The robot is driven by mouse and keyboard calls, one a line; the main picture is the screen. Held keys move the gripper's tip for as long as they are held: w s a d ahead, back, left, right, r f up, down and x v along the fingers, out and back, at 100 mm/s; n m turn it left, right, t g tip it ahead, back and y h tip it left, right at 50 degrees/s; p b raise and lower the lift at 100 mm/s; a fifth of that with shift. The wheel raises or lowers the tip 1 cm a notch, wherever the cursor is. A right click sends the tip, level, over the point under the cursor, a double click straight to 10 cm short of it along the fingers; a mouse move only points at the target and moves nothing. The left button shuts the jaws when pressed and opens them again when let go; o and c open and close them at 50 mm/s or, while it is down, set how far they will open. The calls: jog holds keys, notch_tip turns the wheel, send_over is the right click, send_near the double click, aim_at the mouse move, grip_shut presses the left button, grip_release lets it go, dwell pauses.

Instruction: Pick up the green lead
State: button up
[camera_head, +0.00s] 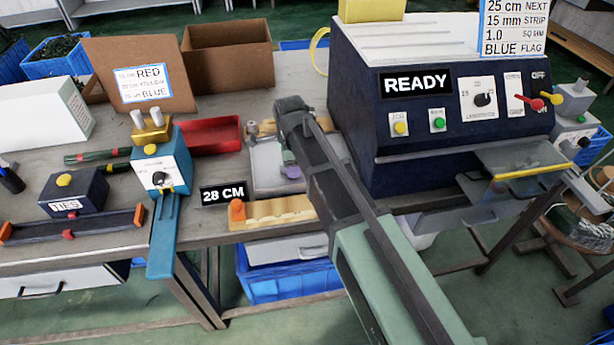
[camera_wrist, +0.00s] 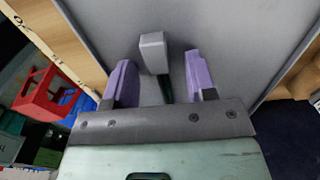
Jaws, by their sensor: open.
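My gripper (camera_wrist: 163,78) is open, with its two purple fingers apart over a grey surface. Between the fingers is a light grey block-like end (camera_wrist: 153,50) with a short dark green piece (camera_wrist: 166,88) below it, which looks like the green lead. It shows a gap to each finger. The rest of the dark green piece is hidden behind my gripper's body. In the head view, a purple fingertip (camera_head: 292,172) shows over the grey tray-like plate (camera_head: 262,165), and my arm hides the lead there.
The dark blue machine reading READY (camera_head: 365,145) stands close right of my arm. A wooden block (camera_head: 270,213) and the 28 CM sign (camera_head: 223,194) lie in front. The blue-and-white device (camera_head: 165,165) and a red tray (camera_head: 210,138) stand to the left.

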grip_shut()
jog(key=shift+r, duration=0.1)
